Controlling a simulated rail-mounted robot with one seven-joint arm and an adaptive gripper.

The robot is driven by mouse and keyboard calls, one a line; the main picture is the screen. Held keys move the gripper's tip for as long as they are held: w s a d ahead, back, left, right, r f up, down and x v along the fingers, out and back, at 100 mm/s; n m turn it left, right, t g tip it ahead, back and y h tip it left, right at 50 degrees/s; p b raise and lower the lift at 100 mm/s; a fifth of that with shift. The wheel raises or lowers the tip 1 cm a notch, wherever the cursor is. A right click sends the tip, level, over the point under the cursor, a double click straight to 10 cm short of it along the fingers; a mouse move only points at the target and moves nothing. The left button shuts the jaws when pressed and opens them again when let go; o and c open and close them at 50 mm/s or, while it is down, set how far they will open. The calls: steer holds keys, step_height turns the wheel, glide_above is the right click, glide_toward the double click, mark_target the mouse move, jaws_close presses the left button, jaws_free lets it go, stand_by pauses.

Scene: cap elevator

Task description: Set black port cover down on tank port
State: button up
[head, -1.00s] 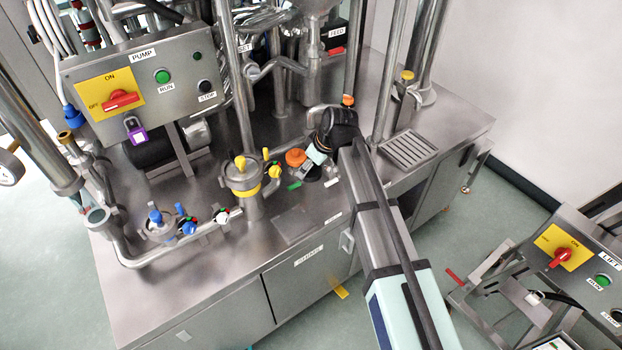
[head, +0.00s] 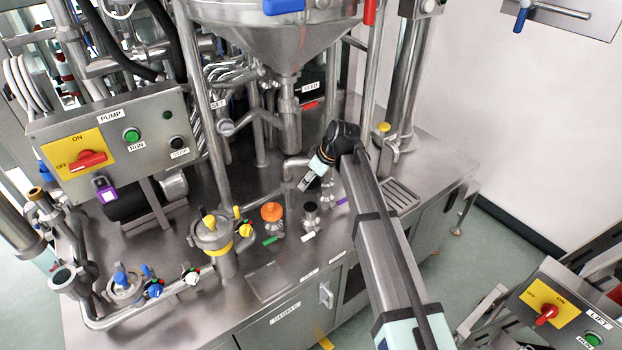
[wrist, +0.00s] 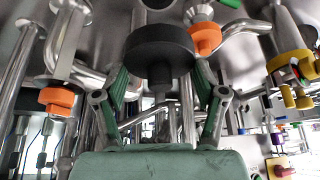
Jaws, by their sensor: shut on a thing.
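The black port cover (wrist: 160,46) is a thick dark disc with a small square part on its near face. In the wrist view it sits between the two green fingers of my gripper (wrist: 160,82), which is shut on it. In the head view my gripper (head: 303,186) hangs over the bench, right of an orange-capped fitting (head: 271,213). A short metal fitting with a dark top (head: 311,217) stands just below my gripper. I cannot tell whether this is the tank port, or whether the cover touches it.
A yellow-clamped vessel (head: 212,234) stands to the left. A large steel hopper (head: 280,30) and upright pipes rise behind my gripper. The pump panel (head: 110,143) is at far left. A slotted drain plate (head: 400,195) is at right. The front bench top has some clear room.

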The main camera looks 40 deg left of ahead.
steer(key=shift+f, duration=0.1)
steer(key=b, duration=0.4)
glide_above(307, 205)
steer(key=d, duration=0.2)
steer(key=shift+a+f, duration=0.15)
steer(key=shift+f, duration=1.5)
steer(key=shift+a+f, duration=0.1)
steer(key=shift+f, duration=1.55)
steer(key=shift+f+b, duration=1.4)
steer(key=shift+f, duration=0.35)
steer(key=shift+r, duration=0.35)
stand_by(1.8)
